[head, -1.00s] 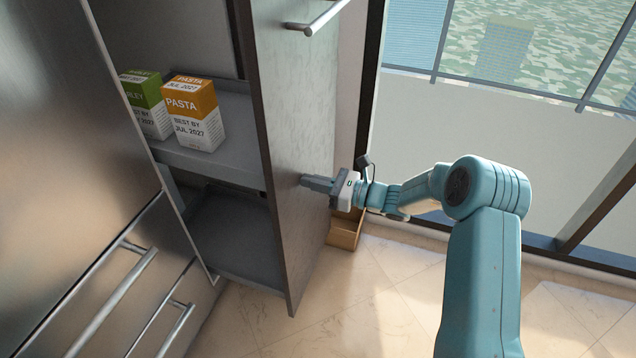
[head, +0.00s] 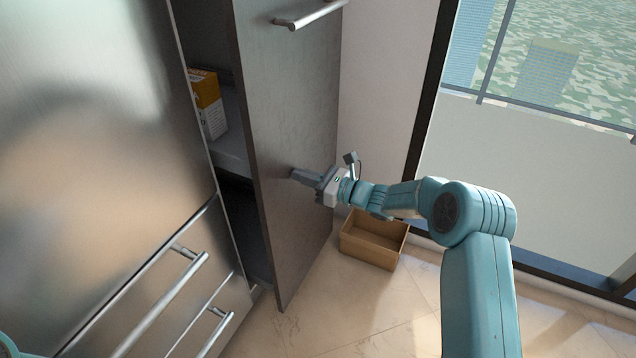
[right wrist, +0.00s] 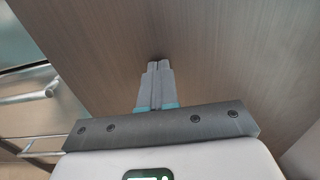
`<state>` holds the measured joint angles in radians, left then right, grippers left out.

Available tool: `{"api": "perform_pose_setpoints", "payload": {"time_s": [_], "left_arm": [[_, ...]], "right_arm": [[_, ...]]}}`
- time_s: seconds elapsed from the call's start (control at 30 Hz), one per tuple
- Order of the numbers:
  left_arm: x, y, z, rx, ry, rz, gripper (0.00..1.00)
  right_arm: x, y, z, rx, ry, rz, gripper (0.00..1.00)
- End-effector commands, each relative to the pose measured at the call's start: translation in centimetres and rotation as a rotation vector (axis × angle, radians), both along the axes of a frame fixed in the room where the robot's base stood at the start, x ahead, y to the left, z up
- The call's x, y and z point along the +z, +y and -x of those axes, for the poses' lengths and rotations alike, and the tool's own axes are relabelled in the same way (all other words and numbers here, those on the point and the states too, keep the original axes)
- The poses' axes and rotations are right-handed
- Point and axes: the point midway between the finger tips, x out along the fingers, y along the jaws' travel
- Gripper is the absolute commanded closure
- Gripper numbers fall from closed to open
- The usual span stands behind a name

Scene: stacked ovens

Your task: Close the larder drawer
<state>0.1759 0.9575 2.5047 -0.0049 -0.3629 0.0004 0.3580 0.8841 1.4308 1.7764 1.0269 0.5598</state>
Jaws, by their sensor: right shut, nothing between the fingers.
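The larder drawer is a tall pull-out with a dark wood front panel (head: 285,110) and a metal bar handle (head: 312,14) near its top. It stands partly open, with a gap at its left side. A yellow and white pasta box (head: 208,105) shows on a grey shelf (head: 229,150) inside. My right gripper (head: 294,174) is shut and empty, its fingertips at the front panel below the handle. In the right wrist view the shut fingers (right wrist: 158,72) point at the wood panel and appear to touch it. My left gripper is out of view.
Steel appliance fronts with bar handles (head: 160,305) stand to the left of the larder. An open cardboard box (head: 372,240) sits on the floor to the right of the panel. A window is at the right. The tiled floor (head: 340,320) in front is clear.

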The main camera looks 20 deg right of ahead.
Motion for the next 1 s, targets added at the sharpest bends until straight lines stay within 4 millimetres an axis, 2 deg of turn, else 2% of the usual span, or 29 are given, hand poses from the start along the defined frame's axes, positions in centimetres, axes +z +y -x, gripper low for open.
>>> {"api": "perform_pose_setpoints", "payload": {"time_s": [0.3,0.6,1.0], "left_arm": [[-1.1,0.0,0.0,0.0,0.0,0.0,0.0],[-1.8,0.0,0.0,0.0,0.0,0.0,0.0],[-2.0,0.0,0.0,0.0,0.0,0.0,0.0]], "right_arm": [[-0.2,3.7,-4.2,0.003,-0.002,0.001,1.0],[-0.2,6.6,-7.6,0.002,-0.001,0.002,1.0],[0.0,8.3,-9.7,0.0,-0.001,-0.001,1.0]]}}
